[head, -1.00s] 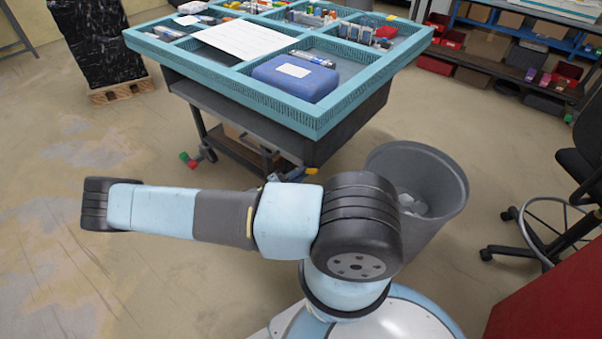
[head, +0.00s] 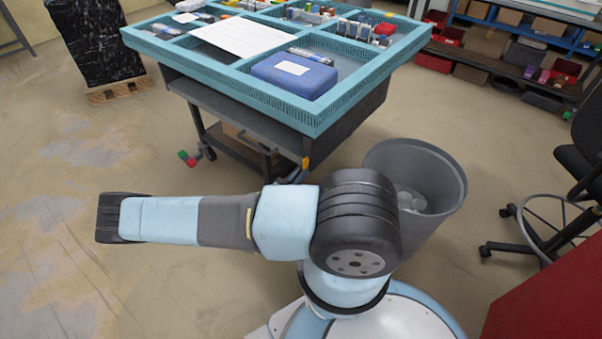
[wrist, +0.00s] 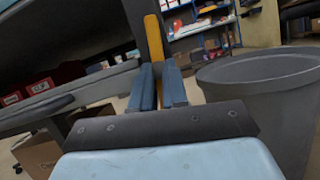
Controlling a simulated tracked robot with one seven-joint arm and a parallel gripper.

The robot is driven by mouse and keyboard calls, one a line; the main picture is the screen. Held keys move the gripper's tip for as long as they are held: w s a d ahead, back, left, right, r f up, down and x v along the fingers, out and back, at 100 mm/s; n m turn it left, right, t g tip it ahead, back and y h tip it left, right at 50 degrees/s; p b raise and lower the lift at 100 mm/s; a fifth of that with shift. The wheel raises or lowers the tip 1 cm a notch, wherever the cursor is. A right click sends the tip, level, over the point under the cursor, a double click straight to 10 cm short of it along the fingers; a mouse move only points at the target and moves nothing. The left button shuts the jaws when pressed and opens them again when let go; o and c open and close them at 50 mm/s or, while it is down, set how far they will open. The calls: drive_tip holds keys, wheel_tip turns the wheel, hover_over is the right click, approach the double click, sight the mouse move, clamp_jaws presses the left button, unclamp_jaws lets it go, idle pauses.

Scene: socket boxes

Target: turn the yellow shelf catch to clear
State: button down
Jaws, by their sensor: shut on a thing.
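The yellow shelf catch (wrist: 154,38) is a long narrow bar in the wrist view, standing nearly upright. My gripper (wrist: 158,72) has its two blue fingers closed around its lower end. In the head view a small part of the catch (head: 306,163) shows under the near edge of the teal-topped table, steeply tilted. Most of my gripper is hidden behind my arm there, and the catch's pivot is not clearly visible.
A grey bin (head: 432,170) with crumpled contents stands right of the table (head: 345,112), close to my arm; it also shows at right in the wrist view (wrist: 265,95). A cardboard box (wrist: 40,155) sits low at left. A black chair (head: 578,160) is far right.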

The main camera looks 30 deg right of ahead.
drive_tip(key=shift+w+r+n+t+y, duration=0.15)
drive_tip(key=shift+n+t+y, duration=0.15)
drive_tip(key=shift+n+t, duration=0.6)
drive_tip(key=shift+w+a+n, duration=0.1)
drive_tip(key=shift+n, duration=0.5)
drive_tip(key=c, duration=1.4)
unclamp_jaws()
drive_tip(key=shift+o, duration=1.3)
drive_tip(key=shift+s, duration=0.2)
drive_tip(key=v, duration=1.3)
drive_tip(key=shift+a+f, duration=0.3)
